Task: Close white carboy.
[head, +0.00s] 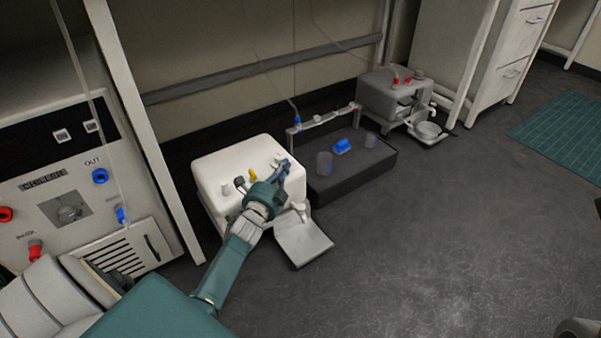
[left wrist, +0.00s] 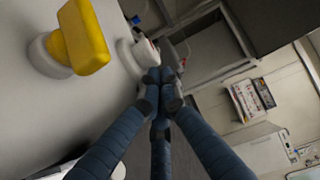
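The white carboy (head: 240,165) is a boxy white container standing on the floor against the back wall, with knobs on its top. A yellow handle (head: 253,175) sits on its top and shows large in the left wrist view (left wrist: 82,38), on a round white base. My left gripper (head: 286,175) reaches over the carboy's right front top edge. In the left wrist view my blue-grey fingers (left wrist: 163,85) come together at the tips, just beside a white fitting (left wrist: 140,55) on the carboy. I cannot tell whether the tips touch that fitting. My right gripper is not in view.
A grey tray (head: 304,238) juts out in front of the carboy. To its right stands a dark, low bin (head: 350,175) holding a blue object (head: 342,146), then a grey carboy (head: 396,95). A control panel (head: 70,190) stands left.

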